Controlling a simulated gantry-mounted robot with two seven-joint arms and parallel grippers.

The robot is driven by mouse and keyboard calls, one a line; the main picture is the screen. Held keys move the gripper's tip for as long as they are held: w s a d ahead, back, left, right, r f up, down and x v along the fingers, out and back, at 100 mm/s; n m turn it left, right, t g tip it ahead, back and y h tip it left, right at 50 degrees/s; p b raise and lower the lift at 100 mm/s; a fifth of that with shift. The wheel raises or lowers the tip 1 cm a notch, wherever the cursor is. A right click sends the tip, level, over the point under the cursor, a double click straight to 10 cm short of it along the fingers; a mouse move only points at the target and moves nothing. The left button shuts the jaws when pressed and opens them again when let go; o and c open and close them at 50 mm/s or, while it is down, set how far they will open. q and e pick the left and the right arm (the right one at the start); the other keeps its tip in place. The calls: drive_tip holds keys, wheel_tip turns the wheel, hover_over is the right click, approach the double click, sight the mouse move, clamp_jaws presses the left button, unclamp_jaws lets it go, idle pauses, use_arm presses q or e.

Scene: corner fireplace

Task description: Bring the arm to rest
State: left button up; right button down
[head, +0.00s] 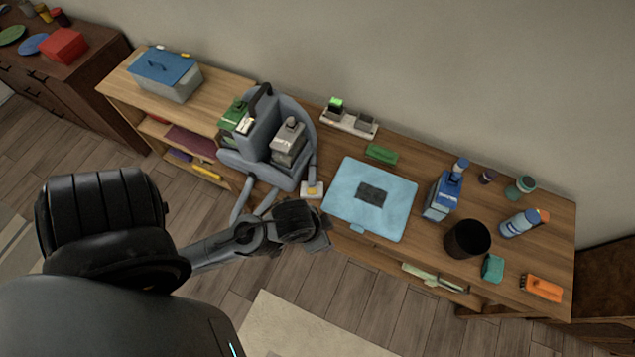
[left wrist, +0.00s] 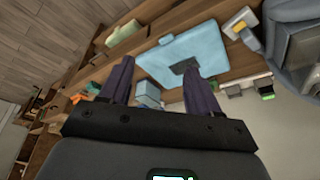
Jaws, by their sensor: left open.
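My left arm comes in from the left in the head view and ends in the left gripper (head: 318,238), near the front edge of the wooden desk (head: 320,136). In the left wrist view its two dark fingers (left wrist: 158,75) are spread apart with nothing between them. The light blue mat (head: 340,205) with a dark square (head: 371,194) on it lies to the right of the gripper. In the wrist view the mat (left wrist: 207,42) shows beyond the fingertips. My right gripper is not in view.
A blue bottle (head: 443,196), a black cup (head: 466,239) and an orange item (head: 541,288) stand on the right side of the desk. A low shelf (head: 122,91) with a blue-lidded bin (head: 166,77) stands left. Open floor (head: 262,290) lies in front.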

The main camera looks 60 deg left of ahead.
use_arm(q)
drive_tip(key=shift+s+a+r, duration=0.2)
drive_tip(key=shift+s, duration=0.35)
wheel_tip(320, 180, up, 14)
drive_tip(key=p, duration=1.4)
drive_tip(key=shift+f, duration=0.1)
